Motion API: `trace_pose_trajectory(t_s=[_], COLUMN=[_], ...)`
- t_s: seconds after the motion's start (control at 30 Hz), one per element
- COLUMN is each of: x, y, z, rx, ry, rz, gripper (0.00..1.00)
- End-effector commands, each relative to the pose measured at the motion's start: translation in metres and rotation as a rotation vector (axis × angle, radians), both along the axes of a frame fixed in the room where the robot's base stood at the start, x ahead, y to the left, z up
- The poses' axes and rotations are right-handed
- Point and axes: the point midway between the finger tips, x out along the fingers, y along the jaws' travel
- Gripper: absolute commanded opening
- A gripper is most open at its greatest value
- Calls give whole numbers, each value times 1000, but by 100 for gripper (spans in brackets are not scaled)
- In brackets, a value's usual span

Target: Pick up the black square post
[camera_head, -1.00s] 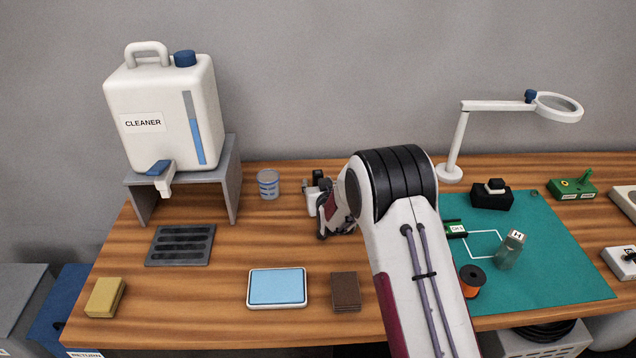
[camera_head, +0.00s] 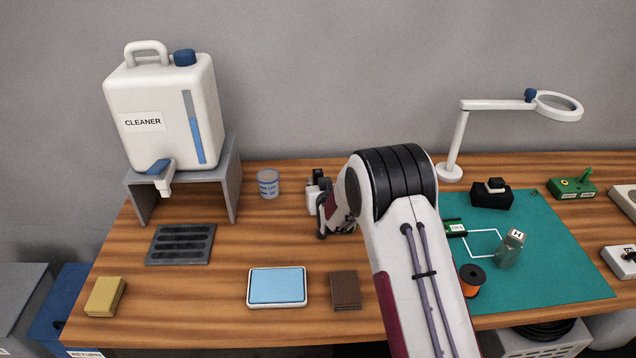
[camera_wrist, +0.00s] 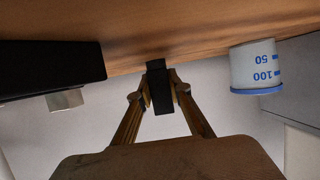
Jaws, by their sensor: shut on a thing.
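The black square post (camera_wrist: 159,88) stands between the two fingertips of my gripper (camera_wrist: 161,92) in the wrist view. The fingers are shut on its sides. The post's end reaches to the wooden surface in that upside-down picture; I cannot tell whether it touches. In the head view, my gripper end is low over the table, left of my arm's large joint. Small black and white parts show there, and I cannot clearly separate the post from the gripper.
A clear cup with blue markings (camera_head: 268,184) stands left of my gripper, also in the wrist view (camera_wrist: 256,66). A dark block (camera_wrist: 48,70) fills the wrist view's left side. The blue pad (camera_head: 277,287) and brown block (camera_head: 345,290) lie nearer the front.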

Motion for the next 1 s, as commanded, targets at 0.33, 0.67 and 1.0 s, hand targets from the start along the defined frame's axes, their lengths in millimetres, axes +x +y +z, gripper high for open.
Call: trace_pose_trajectory(t_s=[0.33, 0.67, 1.0], x=[1, 1, 1], y=[0, 0, 0], z=[21, 66, 97], rx=[0, 0, 0], ry=[-3, -4, -2], rz=[0, 0, -1], gripper=[0, 0, 0])
